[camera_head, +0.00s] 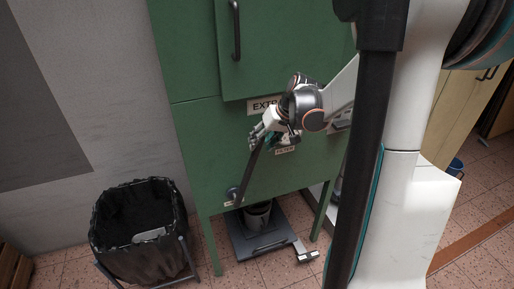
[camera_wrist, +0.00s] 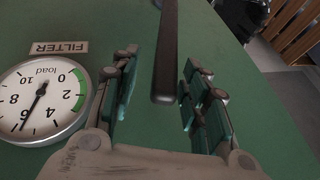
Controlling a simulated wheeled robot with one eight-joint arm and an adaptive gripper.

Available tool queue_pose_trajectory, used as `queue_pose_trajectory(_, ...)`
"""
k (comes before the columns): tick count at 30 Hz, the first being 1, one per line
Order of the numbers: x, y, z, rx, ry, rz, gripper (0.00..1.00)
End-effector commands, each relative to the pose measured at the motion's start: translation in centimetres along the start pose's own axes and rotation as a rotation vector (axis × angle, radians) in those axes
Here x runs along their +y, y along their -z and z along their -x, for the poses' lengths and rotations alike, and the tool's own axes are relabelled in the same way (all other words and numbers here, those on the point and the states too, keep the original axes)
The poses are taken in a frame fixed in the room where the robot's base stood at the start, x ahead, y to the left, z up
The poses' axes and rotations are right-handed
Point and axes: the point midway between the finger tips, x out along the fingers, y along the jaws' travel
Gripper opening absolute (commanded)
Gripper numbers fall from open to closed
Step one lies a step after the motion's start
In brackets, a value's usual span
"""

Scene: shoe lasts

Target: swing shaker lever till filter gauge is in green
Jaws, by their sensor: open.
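The shaker lever (camera_head: 252,170) is a dark bar on the green cabinet front. It rises from a round pivot low on the panel and leans right towards my gripper (camera_head: 267,133). In the wrist view, the lever's end (camera_wrist: 166,75) lies between the open, teal-padded fingers of my gripper (camera_wrist: 158,100), with a gap visible on both sides. The round white filter gauge (camera_wrist: 40,98) is left of the fingers. Its needle points near 6, outside the green band by 0 to 2. In the head view, my gripper and wrist hide the gauge.
A FILTER label (camera_wrist: 59,47) is beside the gauge. A bin with a black liner (camera_head: 138,228) stands left of the cabinet (camera_head: 190,130). A dark container (camera_head: 257,215) sits on a low platform (camera_head: 262,243) beneath the cabinet. A cabinet door handle (camera_head: 236,30) is above.

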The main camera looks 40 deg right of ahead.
Motion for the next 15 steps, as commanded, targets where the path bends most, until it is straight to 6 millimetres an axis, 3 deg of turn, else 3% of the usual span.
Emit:
queue_pose_trajectory(6,0.0,0.0,4.0,0.001,-0.001,-0.002,0.42)
queue_pose_trajectory(15,0.0,0.0,6.1,0.000,0.000,-0.001,0.42)
